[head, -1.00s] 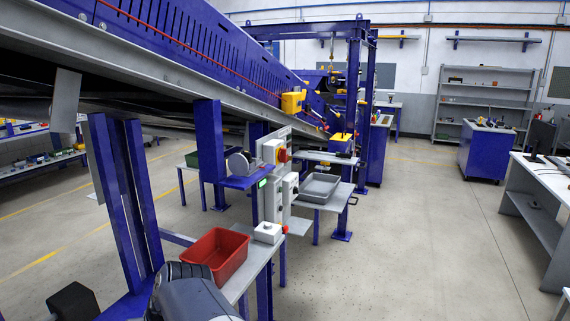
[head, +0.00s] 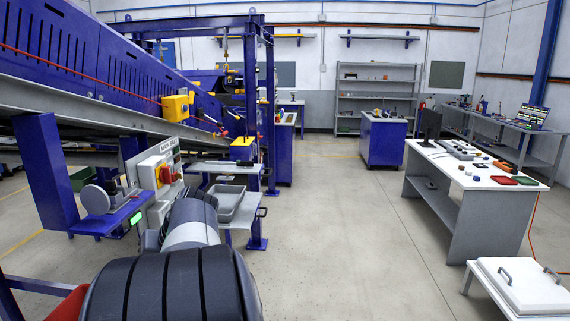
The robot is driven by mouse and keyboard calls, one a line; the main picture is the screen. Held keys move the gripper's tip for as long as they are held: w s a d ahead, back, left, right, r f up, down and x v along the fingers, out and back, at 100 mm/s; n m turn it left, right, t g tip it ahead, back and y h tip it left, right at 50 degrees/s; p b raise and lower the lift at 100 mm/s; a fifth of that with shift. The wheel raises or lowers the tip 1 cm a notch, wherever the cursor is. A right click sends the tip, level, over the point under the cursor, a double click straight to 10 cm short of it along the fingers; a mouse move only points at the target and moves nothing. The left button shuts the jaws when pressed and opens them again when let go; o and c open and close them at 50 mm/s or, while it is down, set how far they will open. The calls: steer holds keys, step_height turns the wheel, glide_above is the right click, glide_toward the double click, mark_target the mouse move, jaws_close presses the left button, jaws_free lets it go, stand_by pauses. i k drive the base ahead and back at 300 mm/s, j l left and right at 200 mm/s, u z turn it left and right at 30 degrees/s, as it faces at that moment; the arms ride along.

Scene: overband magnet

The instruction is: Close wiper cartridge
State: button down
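I cannot make out for certain which thing is the wiper cartridge. A blue and yellow block (head: 243,149) with a dark part stands at the lower end of the inclined blue conveyor frame (head: 70,50), left of the picture's middle. Whether it is open or shut is too small to tell. My arm's dark and light links rise from the bottom edge left of the middle. They hide part of the space in front of the conveyor. My gripper does not show.
A control box with a red switch (head: 166,174) and a grey tray (head: 225,203) stand close beyond my arm. A red bin (head: 70,304) is partly hidden at lower left. A white table (head: 470,166) stands at right. The middle floor is clear.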

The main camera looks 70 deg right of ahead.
mark_target(208, 166)
steer(key=i+l+z, duration=0.1)
steer(key=l, duration=0.35)
steer(key=i+l+z, duration=0.15)
steer(key=l, duration=0.35)
steer(key=i+l+z, duration=0.1)
steer(key=l, duration=0.35)
steer(key=i+l+z, duration=0.1)
steer(key=i+l, duration=0.15)
steer(key=l, duration=0.15)
steer(key=i+l+z, duration=0.1)
steer(key=l, duration=0.3)
steer(key=i+l+z, duration=0.15)
steer(key=i+l, duration=0.15)
steer(key=i+l+z, duration=0.1)
steer(key=l, duration=0.4)
steer(key=i, duration=0.1)
